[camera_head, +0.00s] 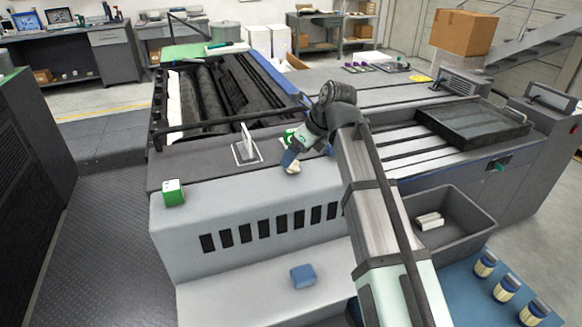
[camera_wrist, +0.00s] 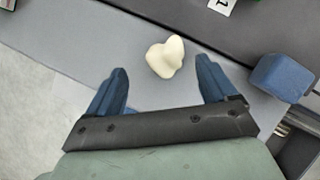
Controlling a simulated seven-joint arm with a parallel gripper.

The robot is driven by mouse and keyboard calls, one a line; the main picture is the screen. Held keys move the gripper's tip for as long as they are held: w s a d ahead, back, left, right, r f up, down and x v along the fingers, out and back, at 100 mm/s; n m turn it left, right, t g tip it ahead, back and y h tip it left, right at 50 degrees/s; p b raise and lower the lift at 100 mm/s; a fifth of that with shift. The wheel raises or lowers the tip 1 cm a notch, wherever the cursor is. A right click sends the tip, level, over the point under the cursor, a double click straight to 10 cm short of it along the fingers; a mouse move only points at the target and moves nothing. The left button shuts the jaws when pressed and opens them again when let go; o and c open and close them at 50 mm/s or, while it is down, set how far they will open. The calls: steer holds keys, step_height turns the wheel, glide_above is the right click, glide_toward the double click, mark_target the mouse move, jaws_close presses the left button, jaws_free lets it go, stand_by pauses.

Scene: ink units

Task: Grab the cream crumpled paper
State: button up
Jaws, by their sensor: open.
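The cream crumpled paper (camera_wrist: 165,57) is a small, lumpy, pale piece on a grey machine surface. In the wrist view it lies just ahead of the gap between the fingertips, roughly midway between them. In the head view the paper (camera_head: 293,169) shows at the tip of my gripper (camera_head: 290,160), on the pale ledge's upper part, partly hidden by the fingers. My gripper's two blue fingers also show in the wrist view (camera_wrist: 161,70), spread apart with nothing between them. I cannot tell the exact height gap.
A blue block (camera_wrist: 280,76) is right of the fingers in the wrist view. A grey bin (camera_head: 462,213) stands right.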

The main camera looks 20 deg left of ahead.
steer(key=shift+w+x, duration=0.15)
steer(key=shift+x, duration=1.2)
steer(key=shift+w+x, duration=0.2)
steer(key=shift+x, duration=1.15)
steer(key=shift+d, duration=0.2)
steer(key=shift+c, duration=0.5)
steer(key=c, duration=1)
